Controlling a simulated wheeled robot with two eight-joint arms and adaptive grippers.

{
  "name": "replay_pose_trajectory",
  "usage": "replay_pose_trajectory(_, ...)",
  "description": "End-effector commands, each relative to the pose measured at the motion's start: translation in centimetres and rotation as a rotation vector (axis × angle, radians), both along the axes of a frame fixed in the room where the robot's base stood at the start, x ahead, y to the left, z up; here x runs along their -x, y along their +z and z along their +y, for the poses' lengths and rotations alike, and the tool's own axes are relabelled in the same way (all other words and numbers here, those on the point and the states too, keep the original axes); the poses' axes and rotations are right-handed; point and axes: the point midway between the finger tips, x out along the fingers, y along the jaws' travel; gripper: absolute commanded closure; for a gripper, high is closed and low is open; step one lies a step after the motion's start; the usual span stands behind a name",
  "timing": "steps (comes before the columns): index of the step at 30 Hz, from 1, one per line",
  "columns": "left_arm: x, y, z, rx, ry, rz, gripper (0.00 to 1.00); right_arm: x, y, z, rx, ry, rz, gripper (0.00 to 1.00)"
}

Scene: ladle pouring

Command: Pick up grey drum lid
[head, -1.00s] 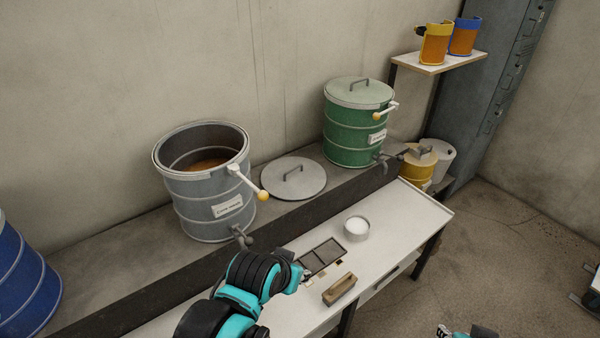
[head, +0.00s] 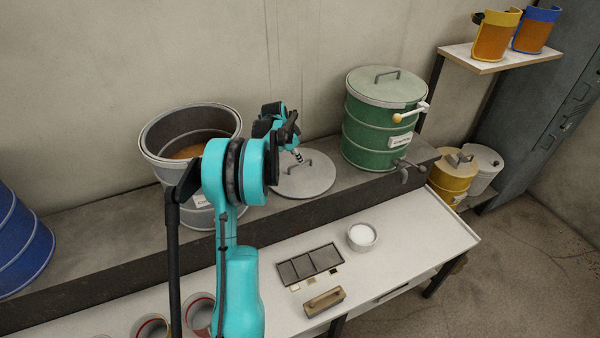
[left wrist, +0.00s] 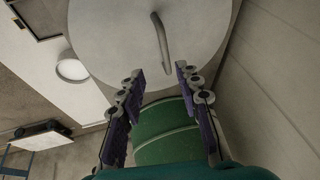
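The grey drum lid (head: 306,181) lies flat on the dark ledge between the open grey drum (head: 165,142) and the green drum. Its bar handle stands up from the middle. In the left wrist view the lid (left wrist: 115,50) fills the top, with its handle (left wrist: 162,45) ahead of the fingers. My left gripper (head: 297,156) is above the lid, close to the handle. In the left wrist view my left gripper (left wrist: 160,80) is open, its two fingers apart with nothing between them. My right gripper is out of view.
The lidded green drum (head: 372,130) stands right of the lid; it also shows in the left wrist view (left wrist: 165,130). The white table (head: 420,235) in front holds a white bowl (head: 361,236), a dark tray (head: 309,265) and a brown-handled block (head: 323,301). A wall is behind.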

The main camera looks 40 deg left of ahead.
Motion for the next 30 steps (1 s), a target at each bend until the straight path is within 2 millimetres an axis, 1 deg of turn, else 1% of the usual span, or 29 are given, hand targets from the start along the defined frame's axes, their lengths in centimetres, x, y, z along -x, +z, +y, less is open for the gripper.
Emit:
replay_pose_trajectory(1, -0.1, -0.7, 0.8, -0.001, -0.004, 0.001, 0.66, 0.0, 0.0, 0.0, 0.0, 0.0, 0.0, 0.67)
replay_pose_trajectory(5, -0.4, -2.2, 1.7, -0.003, -0.014, 0.004, 0.66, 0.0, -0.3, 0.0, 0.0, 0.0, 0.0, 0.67)
replay_pose_trajectory(9, -1.1, -3.7, 1.7, -0.004, -0.016, 0.004, 0.66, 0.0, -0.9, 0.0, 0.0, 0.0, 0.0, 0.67)
replay_pose_trajectory(14, -1.8, -4.9, 1.6, -0.004, -0.016, 0.004, 0.66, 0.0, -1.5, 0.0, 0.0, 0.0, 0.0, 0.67)
replay_pose_trajectory(18, -3.0, -6.9, 1.4, -0.004, -0.015, 0.003, 0.66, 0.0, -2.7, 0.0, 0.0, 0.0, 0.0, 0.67)
replay_pose_trajectory(21, -3.5, -8.1, 1.5, -0.004, -0.014, 0.004, 0.66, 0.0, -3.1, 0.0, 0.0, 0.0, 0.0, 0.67)
replay_pose_trajectory(24, -3.7, -8.4, 1.5, -0.004, -0.013, 0.004, 0.66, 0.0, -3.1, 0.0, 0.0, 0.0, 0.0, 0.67)
replay_pose_trajectory(29, -3.7, -8.3, 1.5, -0.004, -0.013, 0.004, 0.66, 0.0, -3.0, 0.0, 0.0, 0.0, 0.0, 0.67)
replay_pose_trajectory(30, -3.7, -8.3, 1.5, -0.004, -0.013, 0.004, 0.76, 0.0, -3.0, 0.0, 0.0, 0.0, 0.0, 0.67)
